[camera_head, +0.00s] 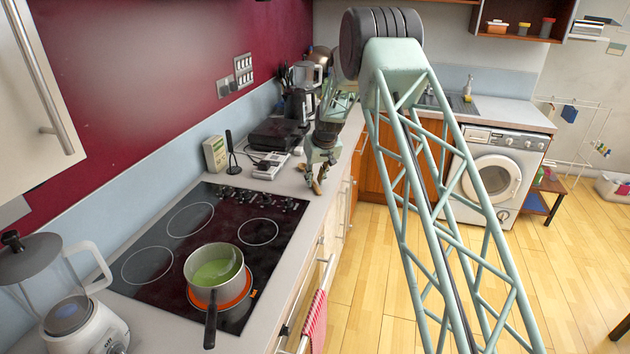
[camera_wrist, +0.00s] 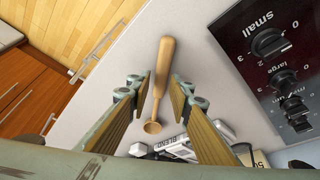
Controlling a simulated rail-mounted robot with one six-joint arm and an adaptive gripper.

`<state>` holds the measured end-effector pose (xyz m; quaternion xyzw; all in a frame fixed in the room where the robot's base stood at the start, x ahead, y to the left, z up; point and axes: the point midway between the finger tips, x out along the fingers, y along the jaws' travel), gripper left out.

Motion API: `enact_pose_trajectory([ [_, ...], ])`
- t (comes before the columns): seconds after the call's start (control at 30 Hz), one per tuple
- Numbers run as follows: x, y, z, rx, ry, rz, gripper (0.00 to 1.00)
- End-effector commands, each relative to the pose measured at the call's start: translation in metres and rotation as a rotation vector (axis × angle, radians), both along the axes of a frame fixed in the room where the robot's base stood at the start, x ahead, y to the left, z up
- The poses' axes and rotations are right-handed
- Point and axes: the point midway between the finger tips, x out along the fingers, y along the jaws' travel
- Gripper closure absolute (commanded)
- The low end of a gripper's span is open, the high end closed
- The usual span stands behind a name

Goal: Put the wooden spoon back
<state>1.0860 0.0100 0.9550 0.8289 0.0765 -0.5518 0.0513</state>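The wooden spoon (camera_wrist: 164,68) shows in the wrist view, its handle pointing up the picture and its bowl toward the bottom. It seems to lie on the pale worktop. My gripper (camera_wrist: 160,84) is open, with one finger on each side of the spoon and a gap to it on both sides. In the head view my gripper (camera_head: 316,176) points down over the worktop's front edge, beyond the hob. A small part of the spoon (camera_head: 317,188) shows just under it. Whether the fingertips reach down to the spoon's height I cannot tell.
A black utensil on a stand (camera_head: 232,155) and a beige box (camera_head: 215,154) stand behind the hob. Appliances (camera_head: 275,135) and a utensil holder are farther back. Cabinet fronts drop below the edge.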

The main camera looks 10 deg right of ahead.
Motion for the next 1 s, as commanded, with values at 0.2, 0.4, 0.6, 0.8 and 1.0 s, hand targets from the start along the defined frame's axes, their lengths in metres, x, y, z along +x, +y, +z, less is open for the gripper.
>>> enact_pose_trajectory([
  [0.2, 0.000, 0.000, 0.000, 0.000, 0.000, 0.000, 0.68],
  [0.4, 0.000, 0.000, 0.000, 0.000, 0.000, 0.000, 0.68],
  [0.6, -0.001, 0.000, 0.004, 0.000, 0.000, 0.000, 0.68],
  [0.8, -0.005, -0.001, 0.014, 0.000, -0.001, 0.000, 0.68],
  [1.0, -0.012, -0.003, 0.033, 0.000, -0.002, 0.000, 0.68],
])
